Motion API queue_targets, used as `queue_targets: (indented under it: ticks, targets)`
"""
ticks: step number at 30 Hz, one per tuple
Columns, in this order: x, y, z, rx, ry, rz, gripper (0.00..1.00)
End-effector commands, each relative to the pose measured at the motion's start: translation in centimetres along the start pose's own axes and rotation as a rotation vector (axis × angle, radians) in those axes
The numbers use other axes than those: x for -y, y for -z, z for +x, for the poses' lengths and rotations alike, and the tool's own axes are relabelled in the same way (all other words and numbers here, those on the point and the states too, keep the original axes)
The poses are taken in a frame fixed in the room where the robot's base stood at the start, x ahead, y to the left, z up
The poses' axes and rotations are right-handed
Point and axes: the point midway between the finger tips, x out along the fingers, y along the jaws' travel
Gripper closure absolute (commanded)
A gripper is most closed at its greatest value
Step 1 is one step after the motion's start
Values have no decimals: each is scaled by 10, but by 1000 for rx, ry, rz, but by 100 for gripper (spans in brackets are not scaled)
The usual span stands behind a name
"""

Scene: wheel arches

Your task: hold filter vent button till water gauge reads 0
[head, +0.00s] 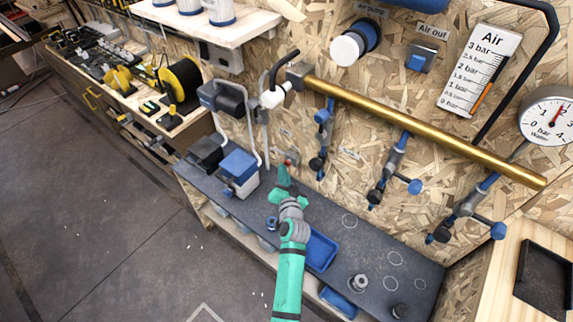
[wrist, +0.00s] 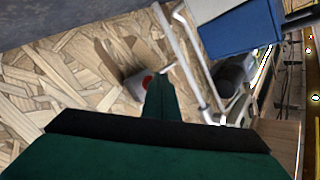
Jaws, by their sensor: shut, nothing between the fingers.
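The water gauge (head: 546,118) is a round white dial on the wall at the far right of the head view. Its red needle points up and right, near the 2 bar mark. A small red button (head: 291,157) on a grey mount sits low on the chipboard wall, and it also shows in the wrist view (wrist: 147,82). I cannot read a label on it. My green gripper (head: 283,176) is shut and empty, with its tips just in front of the button. In the wrist view the fingertips (wrist: 162,80) partly cover the mount; I cannot tell whether they touch the button.
A blue-topped box (head: 239,168) and white pipes stand left of my gripper. A grey bench (head: 325,215) holds a blue tray (head: 320,250). A brass pipe (head: 420,127) with several blue-handled valves crosses the wall. An air scale (head: 478,70) hangs at upper right.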

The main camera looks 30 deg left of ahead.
Motion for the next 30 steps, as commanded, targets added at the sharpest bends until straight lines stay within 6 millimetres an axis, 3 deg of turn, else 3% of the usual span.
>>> queue_targets:
  ticks: [30]
  targets:
    - [-5,5,7,0,-1,0,100]
